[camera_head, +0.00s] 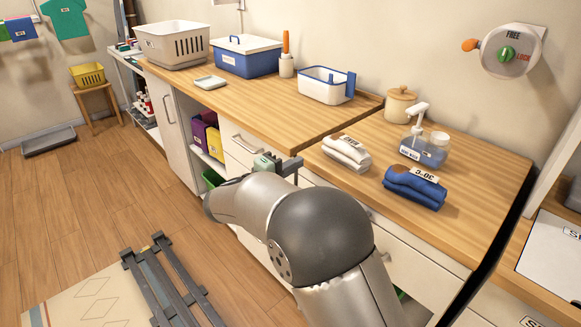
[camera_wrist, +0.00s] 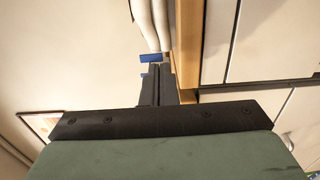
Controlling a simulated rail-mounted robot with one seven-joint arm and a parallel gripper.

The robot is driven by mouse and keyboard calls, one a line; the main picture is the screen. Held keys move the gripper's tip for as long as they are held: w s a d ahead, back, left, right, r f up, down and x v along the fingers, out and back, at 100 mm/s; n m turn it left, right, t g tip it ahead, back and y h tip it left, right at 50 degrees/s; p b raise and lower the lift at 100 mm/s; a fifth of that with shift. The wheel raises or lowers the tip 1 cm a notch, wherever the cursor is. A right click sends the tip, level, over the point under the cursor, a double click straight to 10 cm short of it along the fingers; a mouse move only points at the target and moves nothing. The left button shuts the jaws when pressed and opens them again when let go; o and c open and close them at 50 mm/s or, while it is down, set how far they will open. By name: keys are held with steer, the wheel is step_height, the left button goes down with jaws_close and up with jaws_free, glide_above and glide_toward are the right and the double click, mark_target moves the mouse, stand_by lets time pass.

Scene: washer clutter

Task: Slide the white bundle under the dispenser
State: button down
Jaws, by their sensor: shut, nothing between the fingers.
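The white bundle (camera_head: 347,153), a stack of rolled white cloth with a label on top, lies on the wooden counter. It also shows at the top of the wrist view (camera_wrist: 150,22). The dispenser (camera_head: 412,148), a clear bottle with bluish liquid and a white pump, stands to its right and farther back. My gripper (camera_head: 294,164) is shut and empty, left of the white bundle by the counter's front edge, with a gap between them. Its closed dark fingers show in the wrist view (camera_wrist: 156,78), pointing towards the bundle.
A blue folded bundle (camera_head: 414,187) labelled 30°C lies right of the white one, in front of the dispenser. A beige jar (camera_head: 400,104) stands behind. A white-and-blue tub (camera_head: 325,86) sits on the left counter. Bare wood lies between the white bundle and the dispenser.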

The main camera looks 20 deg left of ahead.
mark_target(333, 152)
steer(key=x, duration=0.5)
steer(key=shift+w+d, duration=0.25)
steer(key=shift+w, duration=0.1)
steer(key=shift+w+d+p, duration=0.15)
steer(key=shift+d, duration=0.4)
steer(key=shift+w+d+p, duration=0.15)
steer(key=shift+d, duration=0.4)
steer(key=shift+w+d, duration=0.25)
steer(key=shift+d, duration=0.25)
steer(key=shift+d, duration=0.1)
